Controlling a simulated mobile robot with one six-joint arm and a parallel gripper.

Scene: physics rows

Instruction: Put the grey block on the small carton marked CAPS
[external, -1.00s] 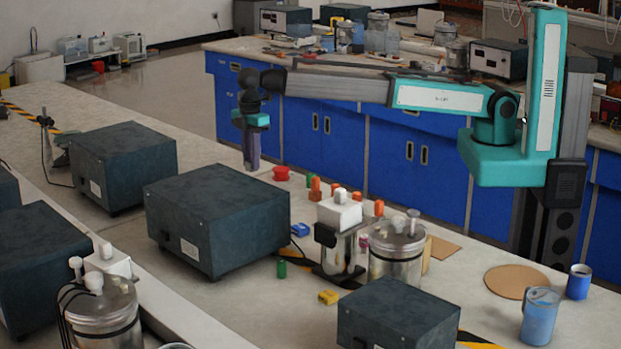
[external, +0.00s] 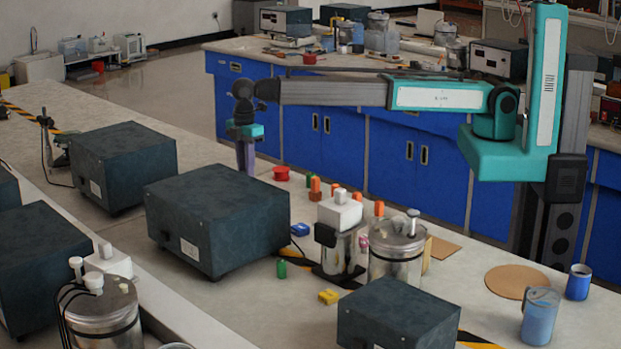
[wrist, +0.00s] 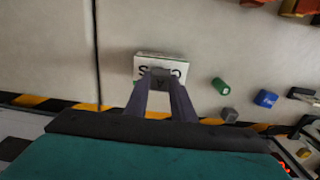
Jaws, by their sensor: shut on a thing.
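My gripper (wrist: 161,80) is shut on a small dark grey block (wrist: 160,84), which shows only partly between the fingertips. In the wrist view the white carton (wrist: 146,60) with dark lettering lies just beyond the fingertips. The fingers and block cover part of its lettering, and I cannot tell whether the block touches it. In the external view my gripper (external: 245,172) points down behind a large dark box, which hides the fingertips and the carton.
Another small grey cube (wrist: 229,115) lies on the bench near a green cylinder (wrist: 221,86) and a blue block (wrist: 266,98). The large dark box (external: 215,215) stands in front of the gripper. A red spool (external: 281,173) is to its right. Bench left of the carton is clear.

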